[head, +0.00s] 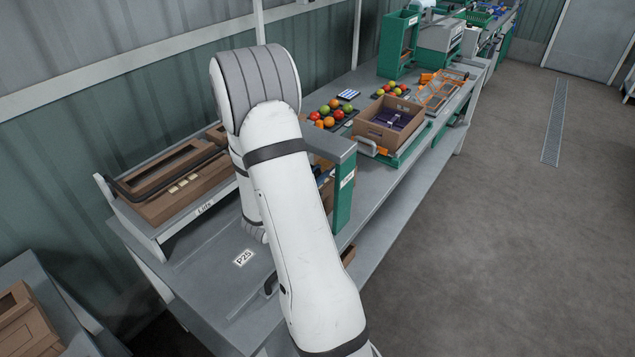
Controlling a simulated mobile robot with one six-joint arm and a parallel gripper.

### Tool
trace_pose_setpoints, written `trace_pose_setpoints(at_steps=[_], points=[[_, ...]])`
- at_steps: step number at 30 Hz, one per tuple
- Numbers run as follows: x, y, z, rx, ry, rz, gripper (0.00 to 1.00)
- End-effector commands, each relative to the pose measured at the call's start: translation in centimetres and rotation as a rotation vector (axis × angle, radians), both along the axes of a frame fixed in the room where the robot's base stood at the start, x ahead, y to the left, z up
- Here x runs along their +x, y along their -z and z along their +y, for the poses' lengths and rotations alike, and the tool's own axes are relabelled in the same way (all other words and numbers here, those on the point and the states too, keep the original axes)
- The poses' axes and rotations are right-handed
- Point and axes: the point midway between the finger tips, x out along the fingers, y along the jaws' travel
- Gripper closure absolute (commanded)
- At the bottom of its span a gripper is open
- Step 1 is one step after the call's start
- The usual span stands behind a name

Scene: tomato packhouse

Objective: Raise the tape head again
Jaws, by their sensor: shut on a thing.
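A green frame with a grey-green top beam (330,143) and a white label on its post (343,197) stands on the bench, just right of my arm. I take it to be the taping station. Brown card and a small blue patch show inside it, partly covered by my arm. I cannot make out the tape head or its height. My white arm folds over at the elbow and its forearm drops behind the upper link toward the bench, left of the frame. My gripper is hidden behind my arm, so its hold does not show.
A lids rack (157,232) with brown card lids stands left. An open carton (361,133) sits beyond the frame, near trays of tomatoes (327,117). A P25 label (243,258) marks the near bench. The floor (500,240) at right is clear.

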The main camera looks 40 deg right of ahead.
Motion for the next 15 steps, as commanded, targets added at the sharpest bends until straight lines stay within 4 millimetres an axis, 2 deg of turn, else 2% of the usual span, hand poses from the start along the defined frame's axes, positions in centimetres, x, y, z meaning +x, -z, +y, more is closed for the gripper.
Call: trace_pose_setpoints(at_steps=[1, 3, 13, 14, 15], points=[[0.0, -1.1, 0.0, -0.002, 0.0, -0.006, 1.0], [0.0, -1.7, 0.0, -0.002, 0.0, -0.006, 1.0], [0.1, -2.2, 0.0, -0.006, 0.001, -0.007, 1.0], [0.1, -2.3, 0.0, -0.007, 0.0, -0.007, 0.83], [0.1, -2.3, 0.0, -0.007, 0.0, -0.008, 0.8]])
